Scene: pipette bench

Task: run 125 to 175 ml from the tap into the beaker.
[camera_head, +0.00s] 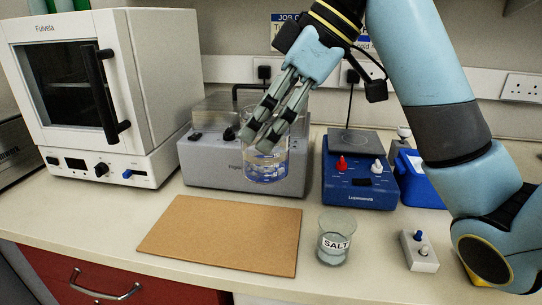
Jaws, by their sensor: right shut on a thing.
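A clear glass beaker (268,172) with markings in its lower part is in front of the grey box-shaped appliance. My right gripper (260,138) reaches down from above and is shut on this beaker, its fingers at the upper part of the glass. The beaker looks upright. I cannot tell whether it is raised off the bench, or how much liquid it holds. I cannot make out a tap in this view. My left gripper is not in view.
A glass labelled SALT (336,246) stands near the front edge, right of a brown board (222,235). A small switch box (419,252) is farther right. Behind are a white oven (150,80), the grey appliance (208,165) and a blue stirrer unit (358,190).

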